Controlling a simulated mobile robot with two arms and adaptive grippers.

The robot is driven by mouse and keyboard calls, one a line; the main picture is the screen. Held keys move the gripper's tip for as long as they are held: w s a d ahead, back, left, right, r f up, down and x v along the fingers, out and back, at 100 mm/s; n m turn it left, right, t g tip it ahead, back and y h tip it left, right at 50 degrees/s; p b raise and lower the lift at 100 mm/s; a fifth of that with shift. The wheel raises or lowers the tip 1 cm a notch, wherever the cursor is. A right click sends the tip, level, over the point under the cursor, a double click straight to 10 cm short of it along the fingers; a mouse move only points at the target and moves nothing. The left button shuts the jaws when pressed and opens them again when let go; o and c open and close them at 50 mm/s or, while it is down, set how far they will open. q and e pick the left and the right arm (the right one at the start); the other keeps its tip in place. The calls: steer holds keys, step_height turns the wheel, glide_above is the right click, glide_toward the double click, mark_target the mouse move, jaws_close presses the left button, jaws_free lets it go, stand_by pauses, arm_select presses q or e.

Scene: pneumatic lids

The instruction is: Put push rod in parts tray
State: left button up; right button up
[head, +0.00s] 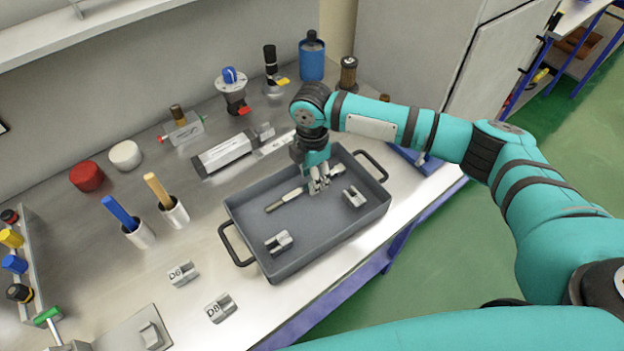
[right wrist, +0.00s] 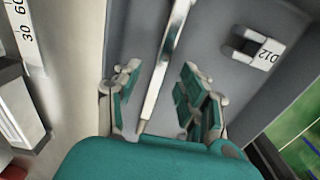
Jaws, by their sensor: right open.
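The push rod (head: 287,198) is a slim metal rod lying slantwise inside the grey parts tray (head: 233,207). My right gripper (head: 318,187) is above the tray with its fingers pointing down over the rod. In the right wrist view the rod (right wrist: 163,75) runs between the two open fingers (right wrist: 158,92), with a gap on each side. The fingers hide part of the rod in the head view. My left gripper is not in view.
The tray also holds two metal blocks, one near its front left (head: 278,243) and one at the right (head: 353,197), marked D12 in the right wrist view (right wrist: 258,48). Blocks marked D6 (head: 183,274) and D8 (head: 221,308) stand on the bench outside. A pneumatic cylinder (head: 224,154) lies behind the tray.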

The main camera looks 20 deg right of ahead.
step_height(320, 180, up, 10)
steer(key=b, duration=0.2)
steer(key=shift+r, duration=0.25)
steer(key=shift+f, duration=0.1)
